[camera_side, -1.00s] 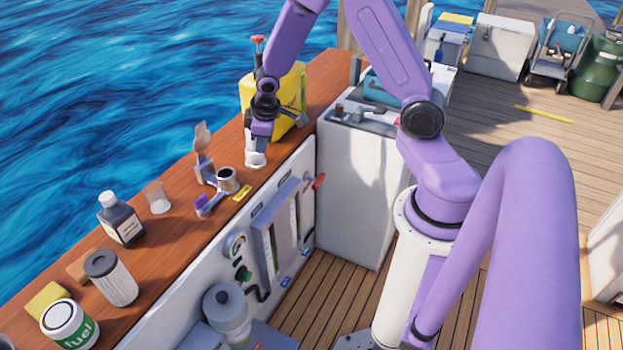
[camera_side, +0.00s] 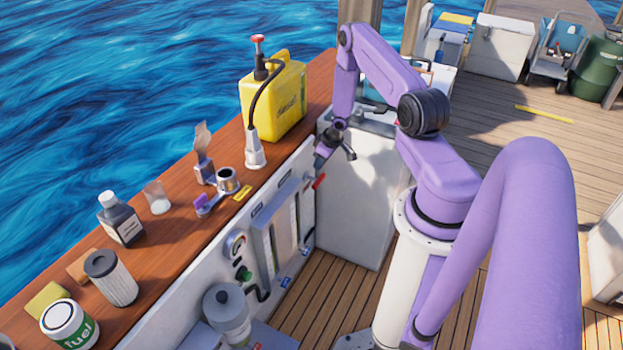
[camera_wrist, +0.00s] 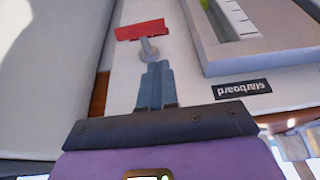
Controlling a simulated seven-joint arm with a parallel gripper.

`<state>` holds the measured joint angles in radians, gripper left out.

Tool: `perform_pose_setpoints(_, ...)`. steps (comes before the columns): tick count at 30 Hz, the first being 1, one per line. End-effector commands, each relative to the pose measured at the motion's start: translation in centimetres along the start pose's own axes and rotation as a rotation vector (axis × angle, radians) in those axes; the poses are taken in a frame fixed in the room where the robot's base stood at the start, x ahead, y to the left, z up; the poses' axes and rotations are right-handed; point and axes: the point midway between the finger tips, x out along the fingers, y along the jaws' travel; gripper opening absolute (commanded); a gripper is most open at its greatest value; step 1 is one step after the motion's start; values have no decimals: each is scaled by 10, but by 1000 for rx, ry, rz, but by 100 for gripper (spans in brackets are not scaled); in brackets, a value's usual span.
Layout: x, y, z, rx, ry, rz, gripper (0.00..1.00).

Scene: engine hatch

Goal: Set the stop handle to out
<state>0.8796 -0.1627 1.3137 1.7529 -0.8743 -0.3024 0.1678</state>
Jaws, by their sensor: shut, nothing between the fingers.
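The stop handle (camera_side: 319,181) is a red grip on a short grey stem, on the white engine panel near its right end. In the wrist view the red crossbar of the stop handle (camera_wrist: 140,29) lies just beyond my fingertips, its grey stem pointing towards them. My gripper (camera_side: 318,168) is shut and empty, pointing down close to the handle. Its two blue-grey fingers, the tips of my gripper (camera_wrist: 156,66), lie together in the wrist view. I cannot tell whether they touch the stem.
A panel with sight tubes (camera_side: 281,231) is left of the handle. A "starboard" label (camera_wrist: 241,89) shows upside down. A white cabinet (camera_side: 357,200) stands right of the handle. The wooden ledge (camera_side: 180,250) above carries a yellow diesel can (camera_side: 285,105), a hose nozzle (camera_side: 254,152) and several smaller items.

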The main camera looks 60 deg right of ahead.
Motion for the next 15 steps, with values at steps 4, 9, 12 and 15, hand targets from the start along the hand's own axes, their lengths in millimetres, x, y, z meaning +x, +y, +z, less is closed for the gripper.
perform_pose_setpoints(4,20,-2,1,-3,-2,-2,0)
perform_pose_setpoints(9,45,-2,1,-2,-2,-1,0)
perform_pose_setpoints(12,59,-2,1,-3,-3,-1,0)
perform_pose_setpoints(15,71,-2,0,-4,-2,-1,0)
